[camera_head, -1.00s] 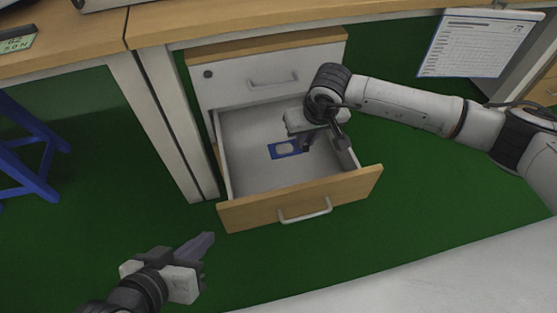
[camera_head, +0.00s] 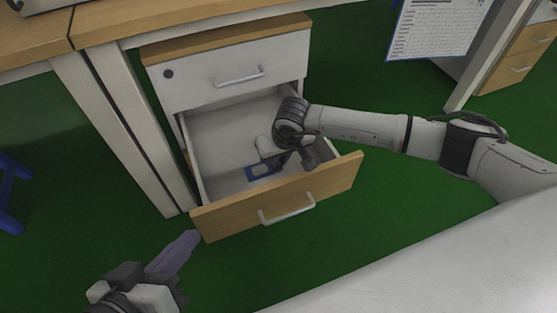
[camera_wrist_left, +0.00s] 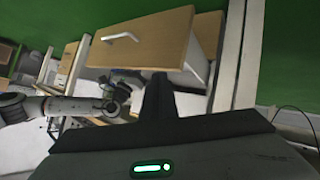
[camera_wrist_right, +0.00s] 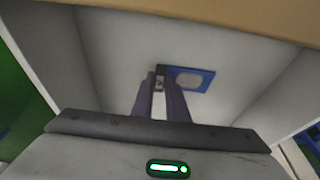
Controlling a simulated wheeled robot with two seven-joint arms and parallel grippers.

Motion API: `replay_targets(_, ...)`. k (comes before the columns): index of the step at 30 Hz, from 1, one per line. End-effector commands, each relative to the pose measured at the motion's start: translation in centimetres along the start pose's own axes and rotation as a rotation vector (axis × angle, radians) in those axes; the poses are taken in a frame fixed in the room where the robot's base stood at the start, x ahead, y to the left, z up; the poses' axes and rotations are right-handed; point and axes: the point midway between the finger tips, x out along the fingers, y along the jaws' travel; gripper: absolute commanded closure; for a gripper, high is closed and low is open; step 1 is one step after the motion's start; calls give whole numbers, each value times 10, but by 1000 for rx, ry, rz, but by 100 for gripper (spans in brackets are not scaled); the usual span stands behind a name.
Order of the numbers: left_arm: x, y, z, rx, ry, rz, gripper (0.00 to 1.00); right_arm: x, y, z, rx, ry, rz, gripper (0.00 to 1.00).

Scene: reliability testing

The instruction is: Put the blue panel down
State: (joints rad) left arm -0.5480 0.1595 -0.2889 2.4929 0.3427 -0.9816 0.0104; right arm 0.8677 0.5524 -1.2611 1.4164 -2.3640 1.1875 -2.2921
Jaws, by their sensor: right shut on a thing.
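The blue panel (camera_head: 262,171) is a small flat piece with a pale rounded patch in its middle. It is inside the open lower drawer (camera_head: 230,222). My right gripper (camera_head: 284,163) reaches down into the drawer and is shut on the panel's edge. In the right wrist view the panel (camera_wrist_right: 192,79) extends to the right from my fingertips (camera_wrist_right: 161,78). I cannot tell whether it touches the drawer's bottom. My left gripper (camera_head: 190,241) is empty, in front of the drawer's left corner, with its fingers looking together; they also show in the left wrist view (camera_wrist_left: 158,85).
The drawer belongs to a white cabinet (camera_head: 210,95) with a wooden top and a shut upper drawer. Desk legs (camera_head: 130,135) stand at its left. A calendar sheet (camera_head: 435,28) hangs at the upper right. The drawer interior around the panel looks clear.

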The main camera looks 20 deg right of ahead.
Motion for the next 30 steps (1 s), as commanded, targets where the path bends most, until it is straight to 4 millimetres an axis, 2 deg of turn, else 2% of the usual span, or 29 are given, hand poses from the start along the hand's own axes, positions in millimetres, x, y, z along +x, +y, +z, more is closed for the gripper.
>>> replay_targets(7, 0, 0, 0, 0, -1, 0, 100, 1, 0, 0, 0, 0, 1, 100)
replay_targets(8, 0, 0, 0, 0, -1, 0, 100, 2, 0, 0, 0, 0, 1, 85)
replay_targets(11, 0, 0, 0, 1, -1, 0, 100, 1, 0, 0, 0, 0, 0, 68)
replay_targets(22, -1, 0, 0, 1, -2, -1, 100, -4, 0, -1, 0, 2, 0, 68)
replay_targets(27, -5, -2, -4, 15, -25, -24, 100, -33, 1, -3, -3, 3, 1, 68)
replay_targets(30, 1, -13, 13, 21, -91, -57, 100, -56, 0, -3, -3, 2, 0, 68)
